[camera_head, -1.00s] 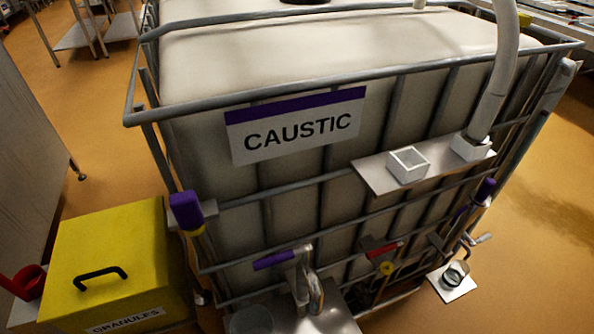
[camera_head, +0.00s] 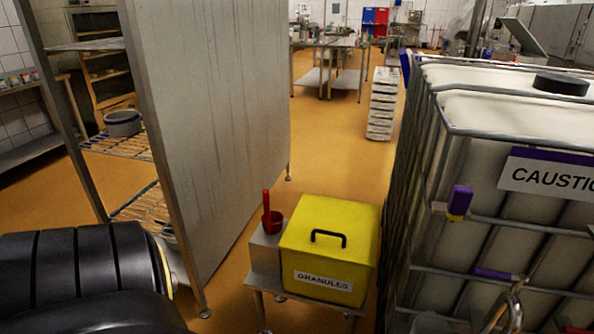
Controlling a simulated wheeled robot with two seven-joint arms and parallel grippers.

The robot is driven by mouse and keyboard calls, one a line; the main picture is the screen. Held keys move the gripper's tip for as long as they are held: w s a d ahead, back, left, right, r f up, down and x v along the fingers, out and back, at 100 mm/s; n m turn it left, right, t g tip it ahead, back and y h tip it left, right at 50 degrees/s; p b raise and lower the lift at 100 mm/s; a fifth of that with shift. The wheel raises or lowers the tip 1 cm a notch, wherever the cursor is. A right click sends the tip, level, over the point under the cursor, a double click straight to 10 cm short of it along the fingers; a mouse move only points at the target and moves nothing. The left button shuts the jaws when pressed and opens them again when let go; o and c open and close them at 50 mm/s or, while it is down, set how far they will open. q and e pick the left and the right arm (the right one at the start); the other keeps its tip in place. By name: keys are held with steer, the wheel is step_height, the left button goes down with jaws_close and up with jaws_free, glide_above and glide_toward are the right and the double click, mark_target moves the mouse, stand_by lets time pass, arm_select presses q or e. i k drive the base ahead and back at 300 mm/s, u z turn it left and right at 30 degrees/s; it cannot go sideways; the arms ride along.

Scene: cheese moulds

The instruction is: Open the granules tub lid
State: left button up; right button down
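The yellow granules tub (camera_head: 310,271) stands on a small low metal stand in the lower middle of the head view. Its yellow lid (camera_head: 335,215) is on and looks shut. A black handle (camera_head: 328,237) arches up from the lid. A white label on the front reads GRANULES. Black rounded parts at the lower left appear to be my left arm; its gripper does not show. My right gripper is not in view either. Nothing touches the tub's lid or handle.
A red scoop (camera_head: 267,217) stands on a grey box (camera_head: 264,252) left of the tub. A tall metal panel (camera_head: 215,120) rises further left. The caged caustic tank (camera_head: 500,200) stands close on the right. Open floor (camera_head: 330,150) lies behind the tub.

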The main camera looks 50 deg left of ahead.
mark_target(335, 229)
steer(key=u, duration=0.35)
steer(key=i, duration=0.4)
steer(key=u, duration=0.95)
steer(key=i, duration=0.5)
steer(key=u, duration=0.45)
steer(key=k, duration=1)
steer(key=z, duration=1.15)
steer(key=i, duration=0.55)
steer(key=u, duration=1.25)
